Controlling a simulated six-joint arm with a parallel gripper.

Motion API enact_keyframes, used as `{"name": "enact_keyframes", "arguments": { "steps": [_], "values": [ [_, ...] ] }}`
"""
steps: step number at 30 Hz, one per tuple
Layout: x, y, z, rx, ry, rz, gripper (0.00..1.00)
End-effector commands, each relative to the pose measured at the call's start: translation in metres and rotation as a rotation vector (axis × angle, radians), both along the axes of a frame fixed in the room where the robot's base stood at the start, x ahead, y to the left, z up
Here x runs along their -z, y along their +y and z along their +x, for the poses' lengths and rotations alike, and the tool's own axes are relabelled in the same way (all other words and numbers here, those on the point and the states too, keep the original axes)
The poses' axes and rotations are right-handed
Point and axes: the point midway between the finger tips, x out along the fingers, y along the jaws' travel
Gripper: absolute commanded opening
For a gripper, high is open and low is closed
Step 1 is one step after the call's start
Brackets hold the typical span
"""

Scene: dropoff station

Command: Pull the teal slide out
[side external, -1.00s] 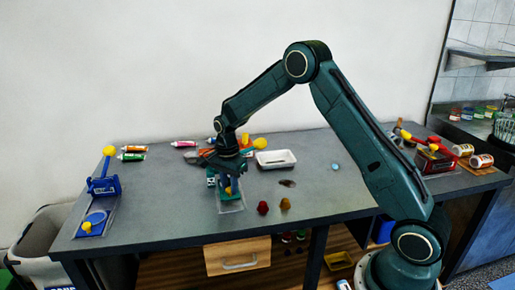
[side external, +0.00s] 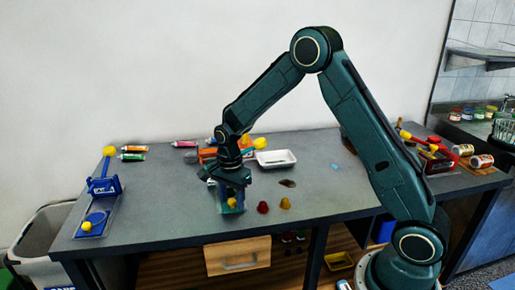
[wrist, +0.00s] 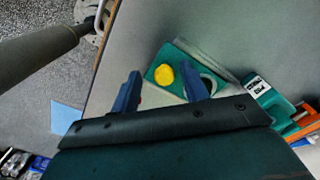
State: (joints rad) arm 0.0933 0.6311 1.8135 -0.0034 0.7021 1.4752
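The teal slide (wrist: 152,72) has a round yellow knob (wrist: 164,75) and a round opening beside it in the wrist view. It extends out of a teal housing (wrist: 262,92) with a white label. In the side external view the yellow knob (side external: 232,203) shows just below my gripper (side external: 231,190), toward the table's front. My gripper is low over the slide and hides most of it and the housing there. In the wrist view my gripper's two blue fingers (wrist: 160,76) stand apart, one on each side of the knob, with gaps visible.
A red (side external: 263,207) and a yellow-brown (side external: 285,203) small piece stand right of the slide. A white tray (side external: 276,159) lies behind. A similar blue station (side external: 103,187) stands at the left. The table's front edge (side external: 215,239) is close; the table left of the slide is clear.

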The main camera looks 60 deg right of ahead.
Motion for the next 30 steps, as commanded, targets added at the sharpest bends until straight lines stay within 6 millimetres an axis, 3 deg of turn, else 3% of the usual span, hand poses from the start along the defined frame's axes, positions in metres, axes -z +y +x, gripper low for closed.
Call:
{"name": "enact_keyframes", "arguments": {
  "steps": [14,20,30],
  "values": [
    [-0.008,-0.002,0.002,0.004,-0.007,-0.003,0.45],
    [-0.03,-0.002,0.002,0.004,-0.008,-0.003,0.45],
    [-0.087,-0.002,0.002,0.003,-0.008,-0.002,0.45]
  ]
}}
